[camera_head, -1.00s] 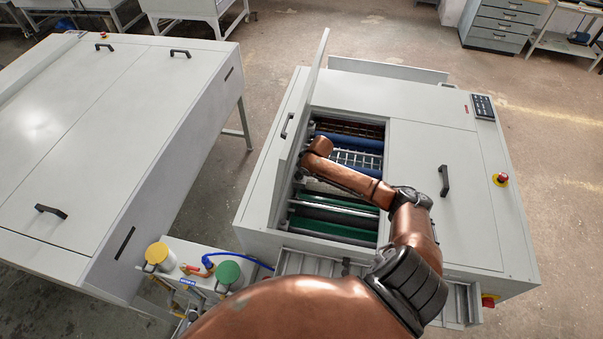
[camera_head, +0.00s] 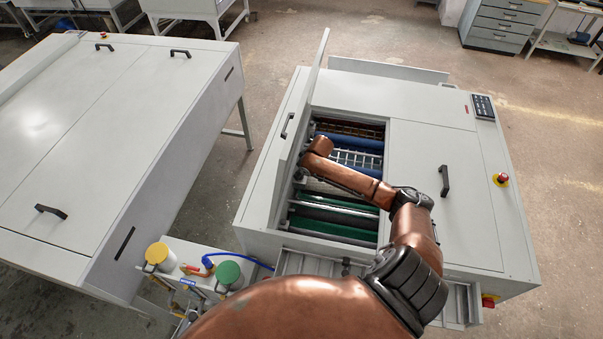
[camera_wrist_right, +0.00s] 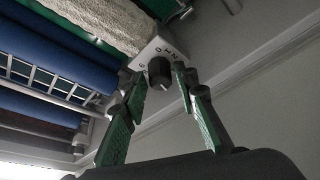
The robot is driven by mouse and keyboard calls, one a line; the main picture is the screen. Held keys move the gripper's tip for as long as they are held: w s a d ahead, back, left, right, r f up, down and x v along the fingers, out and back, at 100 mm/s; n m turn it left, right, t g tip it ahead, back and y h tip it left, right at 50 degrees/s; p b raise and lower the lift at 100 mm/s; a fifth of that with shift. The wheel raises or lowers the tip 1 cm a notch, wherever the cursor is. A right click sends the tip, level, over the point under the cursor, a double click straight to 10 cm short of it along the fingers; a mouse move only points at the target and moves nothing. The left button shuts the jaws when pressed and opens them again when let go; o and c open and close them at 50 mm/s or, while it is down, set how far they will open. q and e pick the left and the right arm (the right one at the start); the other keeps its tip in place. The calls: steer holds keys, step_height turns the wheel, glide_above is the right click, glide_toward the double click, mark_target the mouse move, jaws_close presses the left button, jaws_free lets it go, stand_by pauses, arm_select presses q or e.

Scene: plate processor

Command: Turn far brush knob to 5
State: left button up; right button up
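In the right wrist view, a black round knob (camera_wrist_right: 159,73) sits on a pale dial plate (camera_wrist_right: 144,57) with small dark numerals, at the end of a fuzzy pale brush roller (camera_wrist_right: 100,20). My right gripper (camera_wrist_right: 160,80) is open, its green-padded fingers on either side of the knob, with gaps visible between them and it. I cannot make out which numeral the knob points to. In the head view my arm reaches into the open bay of the plate processor (camera_head: 350,95); knob and fingers are not clear there. My left gripper is not in view.
The raised lid (camera_head: 313,85) stands along the bay's left side. Blue rollers (camera_wrist_right: 62,55) and a wire rack (camera_wrist_right: 55,82) lie beside the brush. The bay's inner wall (camera_wrist_right: 250,65) is close on the right. Green rollers (camera_head: 325,229) lie in the near bay.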

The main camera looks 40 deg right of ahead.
steer(key=v, duration=1.1)
steer(key=shift+r, duration=0.3)
steer(key=shift+s+d, duration=0.1)
